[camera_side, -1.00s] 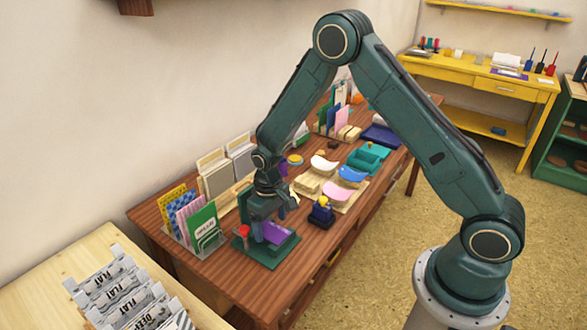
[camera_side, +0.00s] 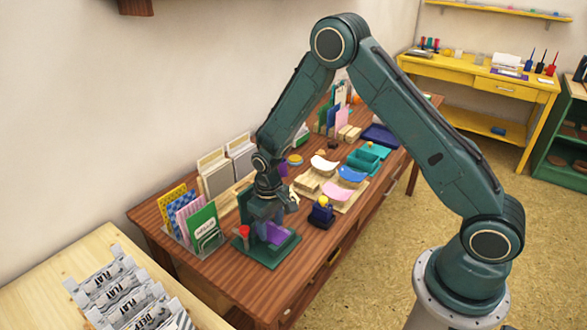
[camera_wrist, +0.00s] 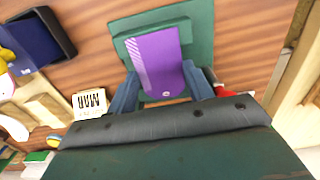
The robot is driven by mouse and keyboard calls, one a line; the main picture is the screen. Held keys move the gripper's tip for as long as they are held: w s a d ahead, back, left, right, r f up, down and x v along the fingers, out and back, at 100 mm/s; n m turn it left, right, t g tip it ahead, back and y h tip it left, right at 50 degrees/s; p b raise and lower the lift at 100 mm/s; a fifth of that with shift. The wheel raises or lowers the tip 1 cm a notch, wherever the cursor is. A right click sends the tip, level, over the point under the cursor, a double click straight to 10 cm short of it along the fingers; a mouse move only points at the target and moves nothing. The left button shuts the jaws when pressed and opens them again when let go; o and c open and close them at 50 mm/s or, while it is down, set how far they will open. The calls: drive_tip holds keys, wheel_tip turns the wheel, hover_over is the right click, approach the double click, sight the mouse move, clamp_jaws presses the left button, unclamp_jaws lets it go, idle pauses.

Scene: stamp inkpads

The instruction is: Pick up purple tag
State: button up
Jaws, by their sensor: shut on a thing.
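The purple tag (camera_side: 278,234) has a pale striped edge and a hole near one end, as the wrist view shows (camera_wrist: 157,55). In the wrist view the fingers (camera_wrist: 161,75) stand on either side of the tag's near end. I cannot tell whether the tag still touches the inkpad.
A red-topped stamp (camera_side: 244,231) stands close at the left. A rack of cards (camera_side: 204,228) stands behind left. The brown table's front left corner is clear.

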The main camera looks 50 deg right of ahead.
drive_tip(key=shift+r, duration=0.1)
wheel_tip(320, 180, up, 20)
idle(1.0)
idle(0.5)
hover_over(307, 181)
wheel_tip(307, 181, down, 16)
drive_tip(key=shift+a+f, duration=0.1)
idle(0.7)
drive_tip(key=shift+f, duration=2.1)
drive_tip(key=shift+f, duration=0.15)
